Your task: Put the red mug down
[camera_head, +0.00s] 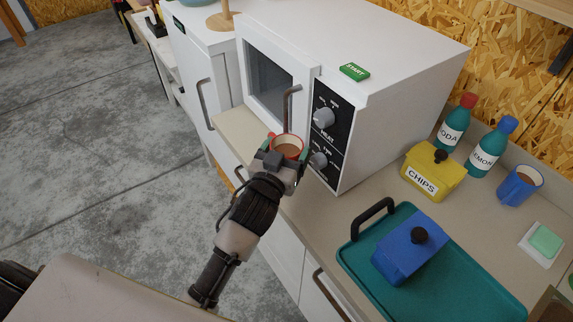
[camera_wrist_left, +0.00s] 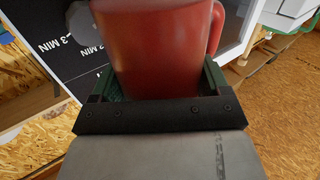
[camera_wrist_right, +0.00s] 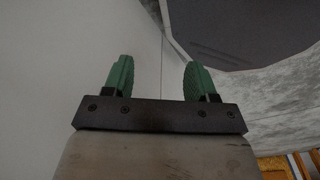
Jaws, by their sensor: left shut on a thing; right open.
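The red mug (camera_head: 288,141) with brown contents is held upright in my left gripper (camera_head: 286,158), in front of the white oven's control panel. The left wrist view shows the red mug (camera_wrist_left: 160,45) between the green finger pads, its handle on the right. My left gripper is shut on it. Whether the mug's base touches the counter is hidden by the gripper. My right gripper (camera_wrist_right: 157,80) is open and empty in the right wrist view, near a pale flat surface. It does not show in the head view.
The white oven (camera_head: 365,60) has a dark window and knobs. A teal tray (camera_head: 450,290) bears a blue lidded box (camera_head: 408,250). A yellow chips box (camera_head: 432,174), two bottles (camera_head: 455,126) and a blue mug (camera_head: 519,187) stand behind. Some counter (camera_head: 325,215) is bare left of the tray.

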